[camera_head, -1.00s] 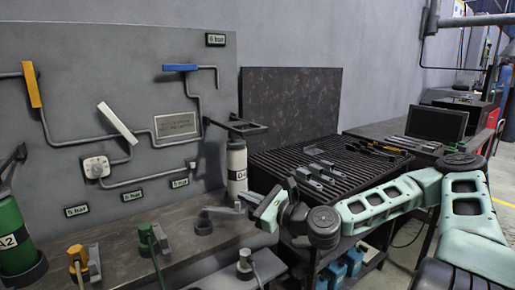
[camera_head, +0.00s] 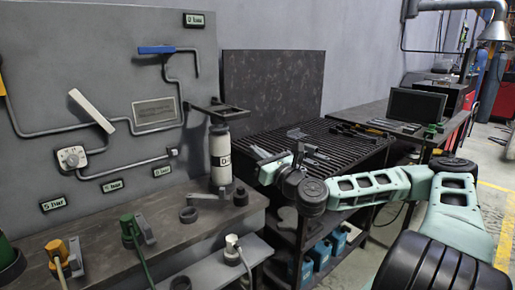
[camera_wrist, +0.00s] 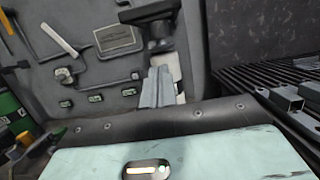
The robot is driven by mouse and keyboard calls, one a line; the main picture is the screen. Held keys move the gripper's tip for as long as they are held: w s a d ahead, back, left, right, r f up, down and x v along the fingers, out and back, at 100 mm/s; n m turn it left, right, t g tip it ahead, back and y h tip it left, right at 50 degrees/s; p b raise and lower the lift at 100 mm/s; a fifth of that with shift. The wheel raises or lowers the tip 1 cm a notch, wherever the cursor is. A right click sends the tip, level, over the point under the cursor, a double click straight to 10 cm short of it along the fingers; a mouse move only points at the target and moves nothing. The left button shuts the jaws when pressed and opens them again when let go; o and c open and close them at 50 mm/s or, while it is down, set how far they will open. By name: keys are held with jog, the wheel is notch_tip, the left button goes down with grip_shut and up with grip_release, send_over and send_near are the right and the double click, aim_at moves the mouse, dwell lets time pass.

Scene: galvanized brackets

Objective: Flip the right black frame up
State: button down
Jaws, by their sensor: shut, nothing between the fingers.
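The right black frame (camera_head: 217,111) juts out flat from the grey wall panel, above a white bottle (camera_head: 220,158) with a black-and-white label. In the wrist view the black frame (camera_wrist: 148,12) is at the top, just beyond my fingertips. My gripper (camera_head: 256,150) is to the right of the bottle and lower than the frame, with a visible gap to the frame. In the wrist view my gripper (camera_wrist: 160,72) has its grey fingers together, empty, in front of the white bottle.
A slatted black table (camera_head: 300,150) with metal brackets stands to the right. The workbench (camera_head: 110,230) below the panel carries green and yellow fittings. A blue handle (camera_head: 156,50) and a white handle (camera_head: 91,110) are on the panel.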

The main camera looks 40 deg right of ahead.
aim_at(218, 115)
jog(key=w+r+p, duration=0.2)
jog(key=w+r, duration=0.3)
jog(key=w, duration=0.2)
jog(key=shift+a+r+p, duration=0.15)
jog(key=shift+r+p, duration=0.2)
jog(key=shift+r, duration=0.05)
jog(key=shift+r, duration=0.1)
